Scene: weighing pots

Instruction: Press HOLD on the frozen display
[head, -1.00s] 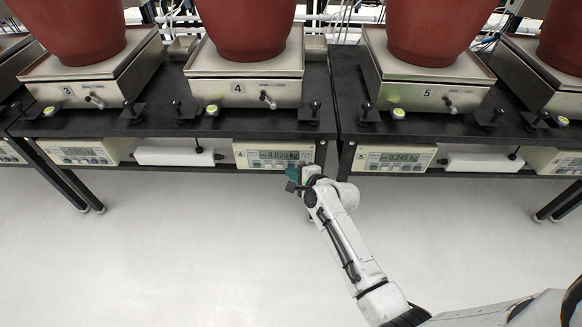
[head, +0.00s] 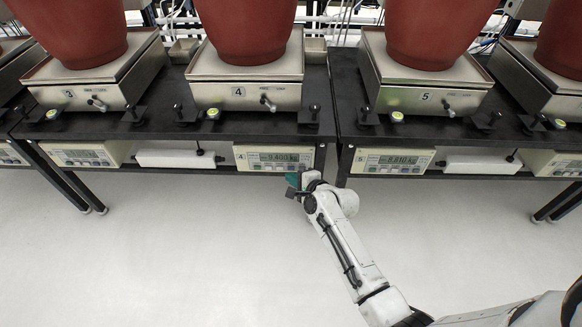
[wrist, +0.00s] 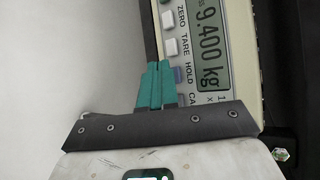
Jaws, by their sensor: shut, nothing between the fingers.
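Panel 4 (head: 241,163), a cream unit under the shelf edge, has a lit display (head: 280,157). In the wrist view the display (wrist: 208,42) reads 9.400 kg. Beside it is a row of buttons labelled ZERO, TARE, HOLD and a partly hidden one. The blue-grey button (wrist: 180,75) by the HOLD label is just right of the fingertips. My gripper (head: 293,181) is at the lower right of panel 4; its teal fingers (wrist: 157,68) are shut and empty. The fingertips overlap the panel's edge near the buttons; I cannot tell if they touch it.
Panel 5 (head: 428,156) is to the right, past a black table leg (head: 345,165); panel 3 (head: 60,154) is to the left. Scales with red pots (head: 250,30) stand on the black shelves above. White boxes (head: 175,157) hang between panels. The floor in front is clear.

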